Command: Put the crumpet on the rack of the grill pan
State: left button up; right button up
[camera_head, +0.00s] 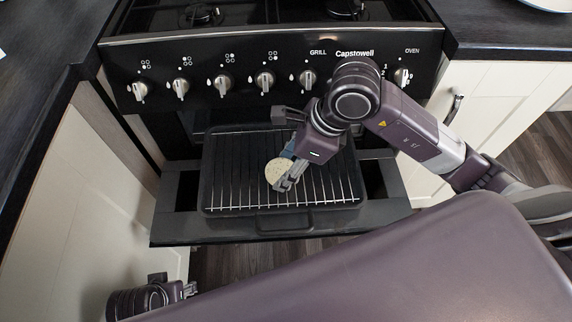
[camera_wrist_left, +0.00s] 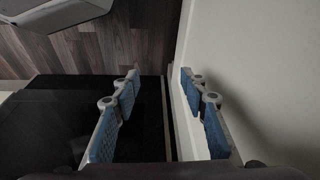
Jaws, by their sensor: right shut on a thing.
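The crumpet (camera_head: 277,172) is a pale round disc with small holes, in the head view. My right gripper (camera_head: 285,172) is shut on it, over the middle of the grill pan's rack. Whether the crumpet touches the rack bars cannot be told. The grill pan (camera_head: 207,180) is black with a wire rack (camera_head: 323,184) and a front handle (camera_head: 284,222). It sits on the pulled-out grill shelf or door of the cooker. My left gripper (camera_wrist_left: 165,115) is open and empty in the left wrist view, low beside a pale cabinet panel.
The cooker's control panel (camera_head: 265,75) with knobs stands right behind the pan. Dark worktops (camera_head: 50,40) flank the cooker. A cream cupboard (camera_head: 500,90) is at the right, and wood floor (camera_head: 235,265) shows below the grill.

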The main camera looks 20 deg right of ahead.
jog(key=o, duration=1)
pick_arm(q)
jog(key=shift+r, duration=0.35)
pick_arm(e)
jog(key=shift+r, duration=0.2)
pick_arm(q)
notch_tip(320, 180, down, 8)
jog(key=s+p, duration=0.1)
jog(key=p, duration=0.1)
pick_arm(e)
jog(key=v, duration=1.1)
jog(key=shift+d+r, duration=0.15)
jog(key=shift+r, duration=0.2)
